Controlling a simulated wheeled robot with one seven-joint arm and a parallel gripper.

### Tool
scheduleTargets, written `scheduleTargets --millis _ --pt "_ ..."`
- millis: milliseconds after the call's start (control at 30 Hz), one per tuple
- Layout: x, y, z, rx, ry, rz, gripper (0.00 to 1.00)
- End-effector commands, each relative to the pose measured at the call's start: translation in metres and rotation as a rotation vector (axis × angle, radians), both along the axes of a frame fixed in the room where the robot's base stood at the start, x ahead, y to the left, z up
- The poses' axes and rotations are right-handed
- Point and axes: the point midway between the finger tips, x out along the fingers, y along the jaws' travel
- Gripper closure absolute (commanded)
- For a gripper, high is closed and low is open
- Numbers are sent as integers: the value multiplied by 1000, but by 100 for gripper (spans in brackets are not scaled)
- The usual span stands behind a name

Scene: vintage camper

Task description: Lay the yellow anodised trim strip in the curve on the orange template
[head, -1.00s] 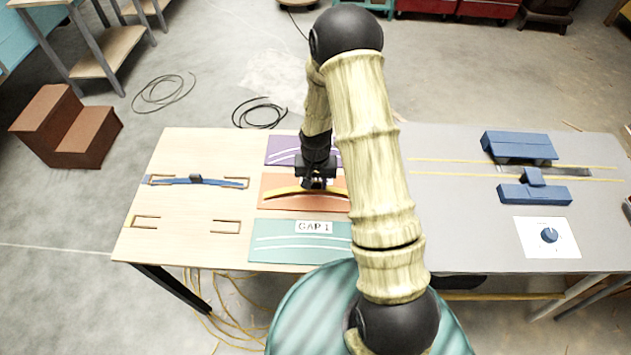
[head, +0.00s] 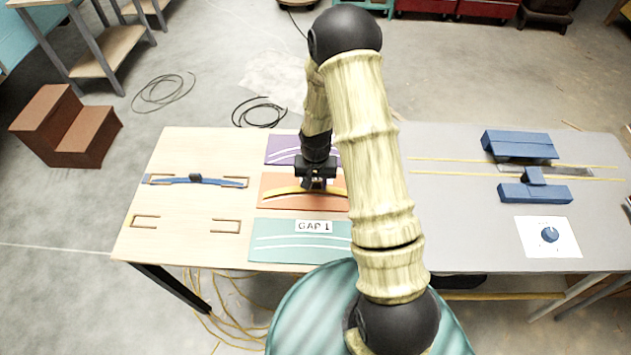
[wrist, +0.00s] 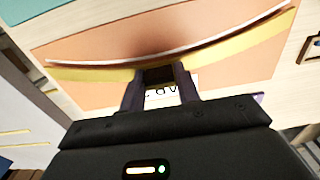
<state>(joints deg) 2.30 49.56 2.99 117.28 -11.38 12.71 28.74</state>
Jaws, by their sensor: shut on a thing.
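The yellow trim strip (head: 280,191) is a thin, bowed strip over the orange template (head: 300,204) on the wooden table. My gripper (head: 316,186) is shut on it near its middle, from above. In the wrist view, the strip (wrist: 225,50) passes between the fingers (wrist: 158,80) and runs along a white curved line (wrist: 215,40) on the orange template (wrist: 110,35). The strip's bend looks close to that of the line. I cannot tell whether the strip touches the template. The fingers partly hide a lettered white card on the template.
A purple template (head: 283,147) lies behind and a teal one (head: 285,247) in front, labelled GAP 1. A blue strip (head: 210,181) sits in brackets at left; the front-left brackets (head: 146,222) look empty. Blue blocks (head: 520,145) stand on the grey table at right.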

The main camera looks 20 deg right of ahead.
Motion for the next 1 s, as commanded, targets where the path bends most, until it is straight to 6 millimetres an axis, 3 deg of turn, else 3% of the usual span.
scheduleTargets --millis 1000 --pt "0 0 -10 0 0 0 100"
